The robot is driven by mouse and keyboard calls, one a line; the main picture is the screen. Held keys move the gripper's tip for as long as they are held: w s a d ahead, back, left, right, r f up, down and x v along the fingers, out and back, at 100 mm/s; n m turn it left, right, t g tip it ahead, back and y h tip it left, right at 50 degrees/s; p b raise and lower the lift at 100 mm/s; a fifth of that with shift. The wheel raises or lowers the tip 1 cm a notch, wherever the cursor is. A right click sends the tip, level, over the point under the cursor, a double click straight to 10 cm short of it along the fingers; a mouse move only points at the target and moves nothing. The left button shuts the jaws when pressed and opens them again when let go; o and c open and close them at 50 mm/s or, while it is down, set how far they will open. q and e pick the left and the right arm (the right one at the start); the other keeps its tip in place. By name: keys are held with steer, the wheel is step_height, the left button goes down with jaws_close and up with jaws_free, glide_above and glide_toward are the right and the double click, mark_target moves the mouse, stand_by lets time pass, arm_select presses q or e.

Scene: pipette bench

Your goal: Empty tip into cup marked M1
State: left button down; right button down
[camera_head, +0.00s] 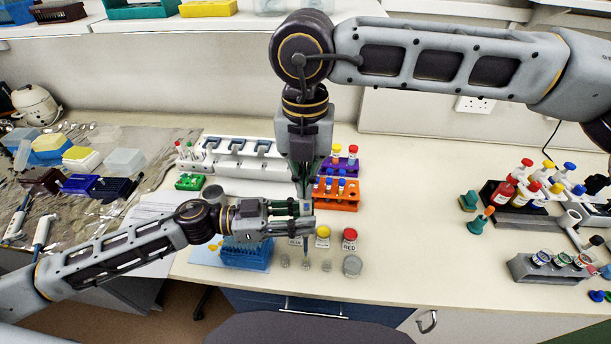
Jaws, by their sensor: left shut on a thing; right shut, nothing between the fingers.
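My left gripper (304,228) reaches in from the left and is shut on a slim upright pipette (306,209). The pipette's lower end points down over the row of small cups; whether its tip is inside one is too small to tell. My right gripper (304,188) comes down from above and is shut and empty, right at the pipette's top end. Small clear cups stand at the bench front: a left one (284,262), one to the right (327,266) and a larger one (352,266). No M1 mark is readable.
A yellow-capped jar (323,231) and a red-capped jar (350,235) stand behind the cups. A blue tip rack (246,257) is left under my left arm. An orange rack (336,203) stands behind. The bench right of the cups is clear up to the grey tube block (528,270).

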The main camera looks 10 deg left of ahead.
steer(key=shift+f, duration=0.8)
stand_by(0.4)
steer(key=shift+r, duration=0.9)
stand_by(1.6)
steer(key=shift+r, duration=2.9)
arm_select(q)
steer(key=shift+r, duration=0.1)
arm_select(e)
steer(key=shift+r, duration=0.1)
